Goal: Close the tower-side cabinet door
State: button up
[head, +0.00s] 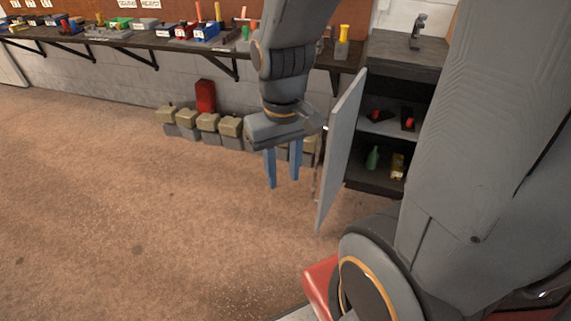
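The cabinet (408,62) stands at the back right with its grey door (341,155) swung open towards me, seen nearly edge-on. Its shelves show inside, with dark and red items on the upper one and a green bottle (373,158) and a yellowish item (397,166) on the lower one. My gripper (284,184) points down just left of the door, its two blue fingers apart with nothing between them. It looks clear of the door, though the depth gap is hard to judge. My arm hides the cabinet's right side.
A wall bench (175,43) with several tools and bins runs along the back left. Below it, several tan and grey blocks (208,122) and a red canister (205,96) stand by the wall. The brown floor (130,220) at left is clear.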

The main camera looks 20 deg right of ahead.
aim_at(344, 118)
jog(key=u, duration=0.45)
jog(key=i, duration=1.35)
jog(key=z, duration=1.05)
jog(key=k, duration=0.7)
jog(key=z, duration=0.8)
jog(key=i, duration=0.5)
jog(key=z, duration=0.05)
